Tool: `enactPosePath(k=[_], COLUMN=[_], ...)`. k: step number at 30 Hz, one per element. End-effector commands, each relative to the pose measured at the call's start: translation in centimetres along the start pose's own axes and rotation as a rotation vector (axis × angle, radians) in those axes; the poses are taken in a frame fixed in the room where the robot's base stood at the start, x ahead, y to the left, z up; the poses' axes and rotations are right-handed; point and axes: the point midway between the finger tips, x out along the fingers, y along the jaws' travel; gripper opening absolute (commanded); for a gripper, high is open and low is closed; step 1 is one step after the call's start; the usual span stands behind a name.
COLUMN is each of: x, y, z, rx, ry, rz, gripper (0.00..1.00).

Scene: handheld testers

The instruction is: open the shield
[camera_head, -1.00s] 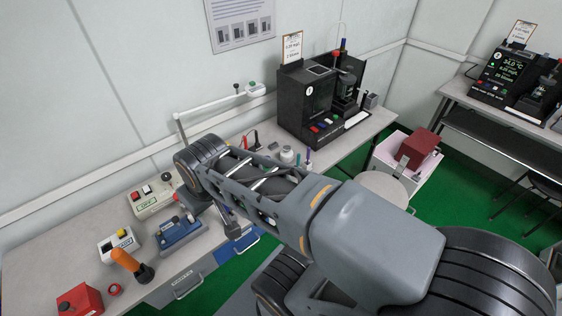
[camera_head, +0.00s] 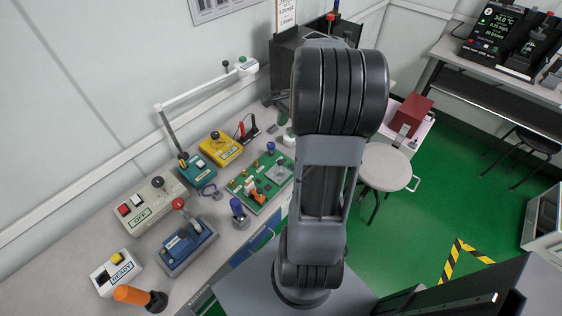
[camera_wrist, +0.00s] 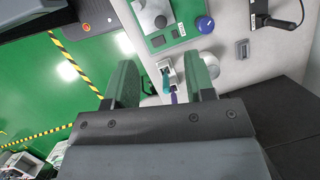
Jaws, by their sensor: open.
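My gripper (camera_wrist: 160,70) shows in the wrist view, with two green fingers spread wide and nothing held between them. It is not seen in the head view, where my arm stands upright in the middle. I cannot tell for sure which part is the shield. The black tester (camera_head: 284,62) at the back of the bench is mostly hidden behind my arm. A green board (camera_head: 247,185) with an orange clamp (camera_head: 257,194) and a grey plate (camera_head: 281,171) lies left of my arm. The wrist view shows a green board (camera_wrist: 181,12) beyond the fingertips.
A yellow box (camera_head: 222,147), a teal box (camera_head: 196,168), an OFF box (camera_head: 150,205), a blue lever device (camera_head: 187,247) and a READY box (camera_head: 116,272) crowd the bench. A white jar (camera_head: 289,138) stands near my arm. A stool (camera_head: 385,167) stands on open floor right.

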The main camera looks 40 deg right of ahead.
Motion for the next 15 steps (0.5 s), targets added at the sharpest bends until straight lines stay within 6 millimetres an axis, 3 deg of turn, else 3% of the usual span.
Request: enactPosePath(k=[1,5,11,15], x=[0.5,1.2,3.8,6.7], y=[0.2,0.4,0.4,0.4], z=[-1.4,-3.1,-3.2,-3.0], rx=[0.066,0.161,0.187,0.183], ry=[-0.021,-0.055,-0.066,-0.065], rz=[-0.002,-0.006,-0.004,-0.002], gripper=[0.49,0.49,0.49,0.49])
